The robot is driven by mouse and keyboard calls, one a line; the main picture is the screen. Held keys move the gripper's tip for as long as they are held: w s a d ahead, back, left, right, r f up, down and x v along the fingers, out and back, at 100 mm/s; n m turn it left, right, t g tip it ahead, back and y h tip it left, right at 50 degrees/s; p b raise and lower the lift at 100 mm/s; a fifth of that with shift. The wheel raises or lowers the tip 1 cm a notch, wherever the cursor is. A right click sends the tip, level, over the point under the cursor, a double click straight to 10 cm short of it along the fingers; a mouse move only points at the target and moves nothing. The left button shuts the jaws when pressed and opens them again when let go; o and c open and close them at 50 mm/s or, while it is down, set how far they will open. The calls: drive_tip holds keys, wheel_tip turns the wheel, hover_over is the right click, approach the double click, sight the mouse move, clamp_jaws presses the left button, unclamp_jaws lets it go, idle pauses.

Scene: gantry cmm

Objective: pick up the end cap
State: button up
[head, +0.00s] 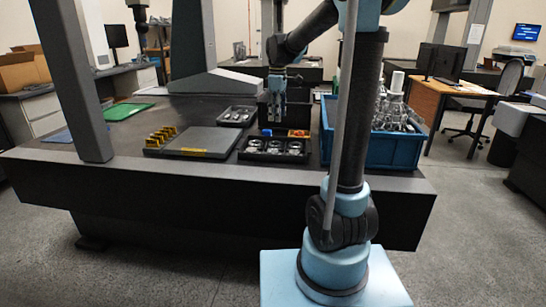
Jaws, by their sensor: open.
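My gripper (276,118) hangs pointing down over the dark table, in front of a black open box and just behind the front black tray (246,153). Its jaws are open, and no part shows between them. Several round metal parts (274,147) sit in the front tray, below the gripper in the picture. A second dark tray (236,121) with small metal parts lies to the left of the gripper. The parts are too small to tell which one is the end cap.
A blue bin (372,153) heaped with metal parts stands right of the trays, partly behind my arm. A grey plate (190,141) with yellow blocks (161,136) lies on the left. A small orange-red item (298,133) sits behind the front tray. A dark gantry post (76,85) rises at front left.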

drive_tip(key=w+a+n, duration=0.1)
drive_tip(key=w+a, duration=0.1)
drive_tip(key=w, duration=0.1)
approach(274, 151)
drive_tip(key=f, duration=0.9)
drive_tip(key=shift+w+a+f, duration=0.1)
drive_tip(key=shift+w, duration=0.25)
drive_tip(key=shift+c, duration=0.3)
drive_tip(key=c, duration=0.9)
